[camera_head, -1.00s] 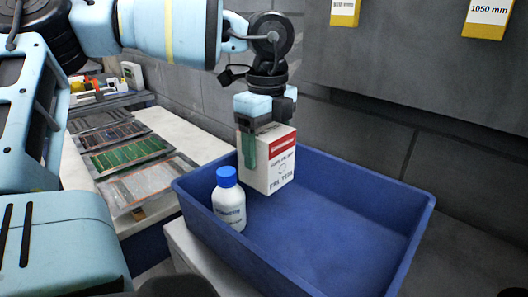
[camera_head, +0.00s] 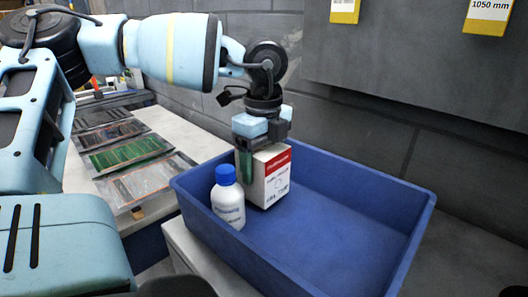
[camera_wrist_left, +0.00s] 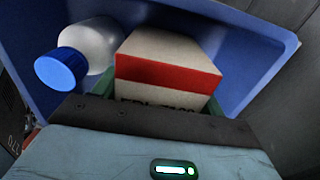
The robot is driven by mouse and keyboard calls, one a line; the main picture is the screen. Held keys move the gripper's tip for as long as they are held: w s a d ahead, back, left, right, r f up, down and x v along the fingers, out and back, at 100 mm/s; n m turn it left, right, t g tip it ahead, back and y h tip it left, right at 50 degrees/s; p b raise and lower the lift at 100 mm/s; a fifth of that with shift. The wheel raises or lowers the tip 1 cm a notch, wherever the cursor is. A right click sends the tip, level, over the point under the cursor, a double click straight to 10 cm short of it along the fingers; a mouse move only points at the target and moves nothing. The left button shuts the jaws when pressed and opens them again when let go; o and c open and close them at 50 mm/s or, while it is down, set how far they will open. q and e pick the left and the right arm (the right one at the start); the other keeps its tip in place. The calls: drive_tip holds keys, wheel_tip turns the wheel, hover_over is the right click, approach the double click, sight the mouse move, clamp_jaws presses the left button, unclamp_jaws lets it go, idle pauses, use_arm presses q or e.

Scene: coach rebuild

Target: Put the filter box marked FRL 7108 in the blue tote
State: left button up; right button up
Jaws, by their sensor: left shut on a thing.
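The filter box (camera_head: 273,182) is white with a red band, and its small print is blurred in the head view. It is upright inside the blue tote (camera_head: 365,185), in the left part. My left gripper (camera_head: 262,148) points down and is shut on the top part of the box. Whether the box bottom touches the tote floor I cannot tell. The left wrist view also shows the box (camera_wrist_left: 165,65) between the green fingers, inside the tote (camera_wrist_left: 265,30). My right gripper is not in view.
A white bottle with a blue cap (camera_head: 228,200) stands in the tote, close to the box. The right part of the tote is empty. Flat panels (camera_head: 125,155) lie on a pale bench to the left. A grey wall stands behind the tote.

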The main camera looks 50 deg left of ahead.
use_arm(q)
drive_tip(key=shift+f, duration=0.15)
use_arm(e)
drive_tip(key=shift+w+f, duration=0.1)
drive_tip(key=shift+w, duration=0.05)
use_arm(q)
drive_tip(key=o, duration=1.3)
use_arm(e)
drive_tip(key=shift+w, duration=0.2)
use_arm(q)
drive_tip(key=shift+r, duration=0.35)
wheel_tip(320, 180, up, 12)
drive_tip(key=shift+r+p, duration=0.25)
drive_tip(key=shift+p, duration=0.45)
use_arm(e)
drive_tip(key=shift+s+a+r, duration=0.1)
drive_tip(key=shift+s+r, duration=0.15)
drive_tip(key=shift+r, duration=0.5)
